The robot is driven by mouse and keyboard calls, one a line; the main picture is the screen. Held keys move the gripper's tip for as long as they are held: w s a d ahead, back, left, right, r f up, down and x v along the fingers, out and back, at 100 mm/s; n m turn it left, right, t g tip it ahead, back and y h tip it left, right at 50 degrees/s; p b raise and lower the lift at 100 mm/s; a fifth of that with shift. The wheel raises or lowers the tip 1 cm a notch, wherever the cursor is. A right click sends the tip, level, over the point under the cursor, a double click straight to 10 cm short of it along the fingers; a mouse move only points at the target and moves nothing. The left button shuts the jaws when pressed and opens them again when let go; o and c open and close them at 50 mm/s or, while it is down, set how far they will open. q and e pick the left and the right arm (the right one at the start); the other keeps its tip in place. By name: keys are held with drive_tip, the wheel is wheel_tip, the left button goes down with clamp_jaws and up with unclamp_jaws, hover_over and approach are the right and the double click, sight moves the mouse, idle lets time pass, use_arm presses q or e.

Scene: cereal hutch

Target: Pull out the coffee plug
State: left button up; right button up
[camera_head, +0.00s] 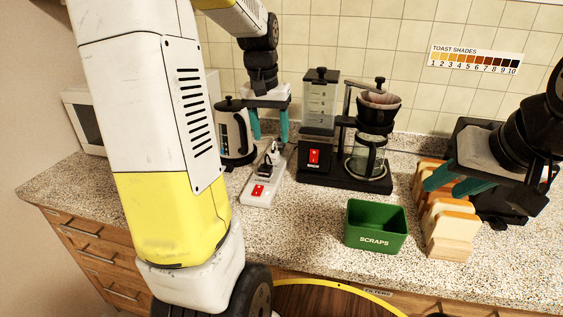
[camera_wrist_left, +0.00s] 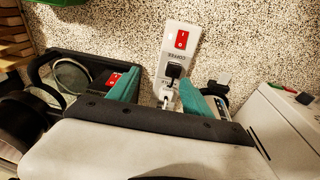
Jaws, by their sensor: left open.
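A white power strip (camera_head: 255,191) with a red switch lies on the counter. A black plug (camera_head: 264,170) sits upright in it, and a white plug (camera_head: 272,154) sits farther back. In the left wrist view the black plug (camera_wrist_left: 174,70) is beside an upside-down COFFEE label (camera_wrist_left: 176,57); the white plug (camera_wrist_left: 167,95) is nearer my gripper. My left gripper (camera_head: 269,136) is open and empty above the strip's back end, its teal fingers pointing down. My right gripper (camera_head: 456,187) is open at the right, by the bread slices; whether it touches them is unclear.
The coffee maker (camera_head: 345,182) stands right of the strip, the kettle (camera_head: 235,135) left of it. A green SCRAPS bin (camera_head: 375,228) and a toast rack with bread slices (camera_head: 449,225) are farther right.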

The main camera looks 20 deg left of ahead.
use_arm(q)
drive_tip(key=g, duration=0.2)
hover_over(265, 166)
wheel_tip(265, 166, down, 6)
drive_tip(key=shift+s+r, duration=0.1)
drive_tip(key=shift+r, duration=0.15)
drive_tip(key=shift+f, duration=4.5)
drive_tip(key=shift+c, duration=0.2)
clamp_jaws()
drive_tip(key=shift+r, duration=0.1)
drive_tip(key=shift+d+r, duration=0.1)
drive_tip(key=shift+r, duration=2.8)
